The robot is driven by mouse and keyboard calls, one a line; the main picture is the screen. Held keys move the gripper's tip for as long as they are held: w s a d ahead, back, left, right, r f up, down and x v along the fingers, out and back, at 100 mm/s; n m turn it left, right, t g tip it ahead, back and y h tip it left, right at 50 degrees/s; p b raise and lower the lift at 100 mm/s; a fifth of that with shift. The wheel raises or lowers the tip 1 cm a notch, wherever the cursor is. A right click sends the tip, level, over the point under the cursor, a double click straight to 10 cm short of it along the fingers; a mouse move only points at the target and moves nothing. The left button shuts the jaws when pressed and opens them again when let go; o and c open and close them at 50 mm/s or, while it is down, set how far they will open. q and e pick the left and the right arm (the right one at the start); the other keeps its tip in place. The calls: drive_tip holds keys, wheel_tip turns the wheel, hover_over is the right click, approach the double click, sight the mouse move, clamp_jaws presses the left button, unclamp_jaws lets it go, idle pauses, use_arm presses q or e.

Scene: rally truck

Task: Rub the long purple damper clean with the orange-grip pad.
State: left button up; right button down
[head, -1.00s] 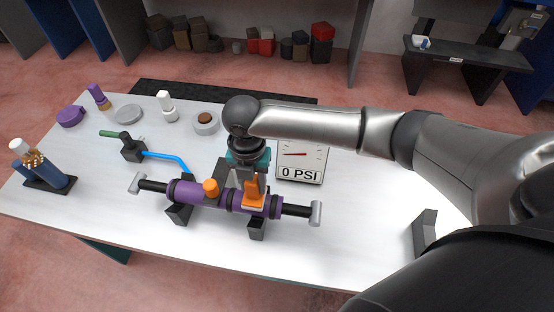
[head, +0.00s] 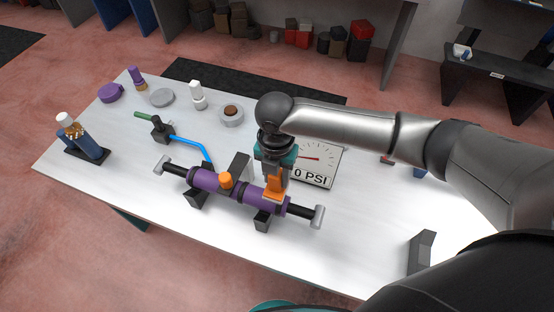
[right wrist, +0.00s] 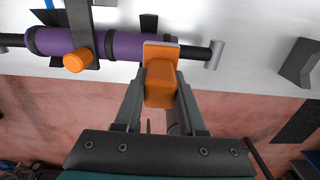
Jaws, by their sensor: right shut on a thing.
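The long purple damper (head: 205,180) lies across dark supports on the white table, with an orange knob (head: 225,180) on its body and black rods at both ends. My right gripper (head: 275,178) is shut on the orange-grip pad (head: 274,187) from above. The pad sits at the right part of the purple body and appears to touch it. In the right wrist view, the orange grip (right wrist: 160,86) is between my fingers, its plate against the damper (right wrist: 60,42). The pad's underside is hidden. My left gripper is not in view.
A pressure gauge (head: 318,160) reading 0 PSI stands behind the damper, close to my right gripper. A blue hose (head: 190,147) with a green-handled pump is to the left. Bottles (head: 82,140) stand at the left edge. A dark bracket (head: 421,252) is at right. The front table is clear.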

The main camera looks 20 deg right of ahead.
drive_tip(key=shift+r+p, duration=0.35)
drive_tip(key=shift+r, duration=0.2)
drive_tip(key=shift+w+a+r+p, duration=0.1)
drive_tip(key=shift+r+p, duration=0.3)
drive_tip(key=shift+r, duration=0.7)
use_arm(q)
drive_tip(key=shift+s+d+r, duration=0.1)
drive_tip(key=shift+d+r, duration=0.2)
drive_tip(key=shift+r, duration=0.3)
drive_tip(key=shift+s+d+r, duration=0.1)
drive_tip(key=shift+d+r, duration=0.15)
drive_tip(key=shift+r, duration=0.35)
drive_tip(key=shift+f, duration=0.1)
use_arm(e)
drive_tip(key=shift+f, duration=0.1)
